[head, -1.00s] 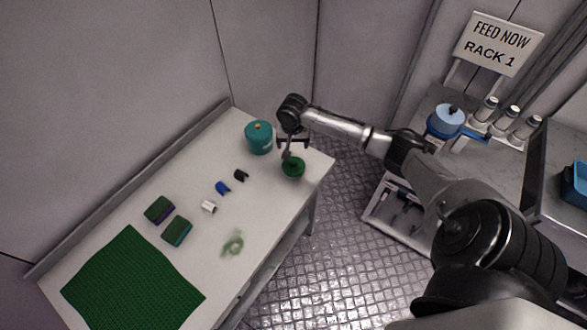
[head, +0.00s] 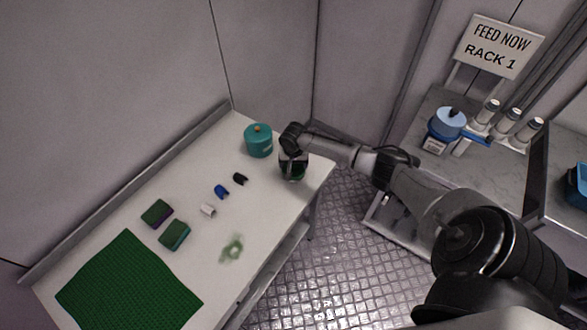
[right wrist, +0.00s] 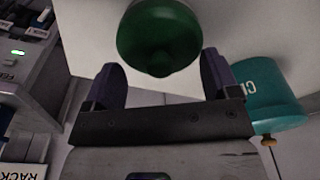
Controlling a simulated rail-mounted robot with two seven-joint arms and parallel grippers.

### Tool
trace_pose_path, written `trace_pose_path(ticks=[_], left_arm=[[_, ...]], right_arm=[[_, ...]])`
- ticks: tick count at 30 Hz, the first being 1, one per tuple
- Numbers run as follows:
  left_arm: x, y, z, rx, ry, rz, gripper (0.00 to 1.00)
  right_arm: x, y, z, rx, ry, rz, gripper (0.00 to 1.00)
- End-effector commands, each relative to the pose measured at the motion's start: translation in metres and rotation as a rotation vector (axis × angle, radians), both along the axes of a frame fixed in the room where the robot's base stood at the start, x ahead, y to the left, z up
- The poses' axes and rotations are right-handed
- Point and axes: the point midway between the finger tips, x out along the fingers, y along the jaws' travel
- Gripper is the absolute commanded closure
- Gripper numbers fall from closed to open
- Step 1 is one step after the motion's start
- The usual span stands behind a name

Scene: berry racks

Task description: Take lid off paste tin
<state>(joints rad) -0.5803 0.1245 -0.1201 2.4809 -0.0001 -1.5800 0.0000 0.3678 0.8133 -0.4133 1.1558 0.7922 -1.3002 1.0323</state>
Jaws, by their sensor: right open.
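A small green tin with a round knobbed lid (right wrist: 160,35) stands near the right end of the white table; I take it for the paste tin. In the head view, my right gripper (head: 293,163) is right above the green tin (head: 296,177) and partly hides it. In the right wrist view, the open fingers (right wrist: 160,82) point at the lid, which lies just past and between the fingertips. Whether they touch it I cannot tell. My left gripper is not in view.
A teal canister (head: 258,142) with an orange knob stands close by, also beside the gripper in the wrist view (right wrist: 268,98). Small clips (head: 221,191), two sponges (head: 174,235), a green mat (head: 128,285) and a green smear (head: 232,248) are on the table.

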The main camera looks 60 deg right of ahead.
Motion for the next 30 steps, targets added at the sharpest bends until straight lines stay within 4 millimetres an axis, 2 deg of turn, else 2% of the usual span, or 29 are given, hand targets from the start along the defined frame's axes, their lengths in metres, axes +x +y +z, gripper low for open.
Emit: trace_pose_path(ticks=[4, 12, 30], left_arm=[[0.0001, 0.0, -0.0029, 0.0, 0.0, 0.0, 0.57], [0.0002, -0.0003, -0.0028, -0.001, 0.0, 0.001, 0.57], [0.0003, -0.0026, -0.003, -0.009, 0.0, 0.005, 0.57]], right_arm=[[0.0012, -0.0004, -0.0111, 0.0, -0.001, 0.001, 0.19], [0.001, -0.0007, -0.0124, 0.0, 0.0, 0.001, 0.19], [0.0003, -0.0007, -0.0133, -0.001, 0.001, 0.001, 0.75]])
